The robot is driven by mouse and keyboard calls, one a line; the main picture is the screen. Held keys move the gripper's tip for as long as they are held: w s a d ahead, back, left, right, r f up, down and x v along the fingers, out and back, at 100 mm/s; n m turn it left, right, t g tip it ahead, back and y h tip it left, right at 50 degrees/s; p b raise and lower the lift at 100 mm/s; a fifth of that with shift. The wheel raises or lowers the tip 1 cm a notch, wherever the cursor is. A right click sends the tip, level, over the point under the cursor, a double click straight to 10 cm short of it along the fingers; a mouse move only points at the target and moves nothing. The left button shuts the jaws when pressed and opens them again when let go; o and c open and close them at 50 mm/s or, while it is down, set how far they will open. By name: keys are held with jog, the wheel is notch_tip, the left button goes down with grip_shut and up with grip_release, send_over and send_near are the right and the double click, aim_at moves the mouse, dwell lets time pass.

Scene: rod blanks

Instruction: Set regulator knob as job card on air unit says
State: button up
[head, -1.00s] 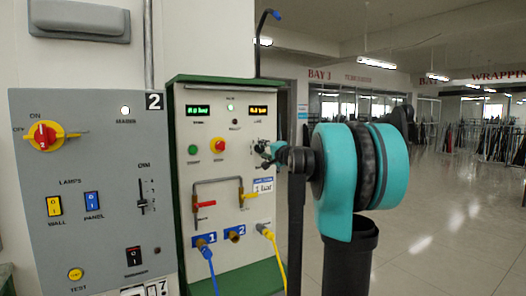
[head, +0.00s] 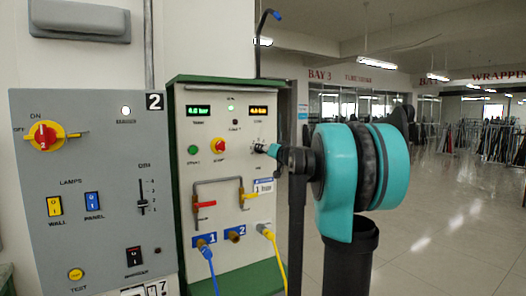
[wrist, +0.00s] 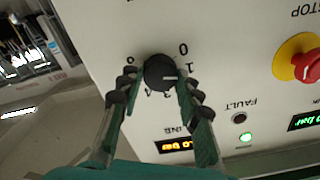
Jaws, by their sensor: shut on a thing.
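The regulator knob (wrist: 160,68) is a small black dial on the front of the white and green air unit (head: 190,270). Its white pointer mark is nearest the figure 1 on the printed scale in the wrist view. My gripper (wrist: 157,80) is shut on the knob, one finger on each side. In the head view, my gripper (head: 268,150) reaches the panel's right side and hides most of the knob. The job card (head: 263,186) is a white card with a blue top strip below the knob. It seems to start with a 1; the rest is too blurred.
A red-on-yellow stop button (wrist: 297,57) and green start button (head: 193,150) sit left of the knob in the head view. Red and yellow valve handles are below. A grey control panel (head: 100,120) stands left. Open floor lies right.

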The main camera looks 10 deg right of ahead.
jog(key=shift+n, duration=0.6)
jog(key=o, duration=1.2)
jog(key=shift+c, duration=0.2)
jog(key=v, duration=1.2)
jog(key=shift+r, duration=0.1)
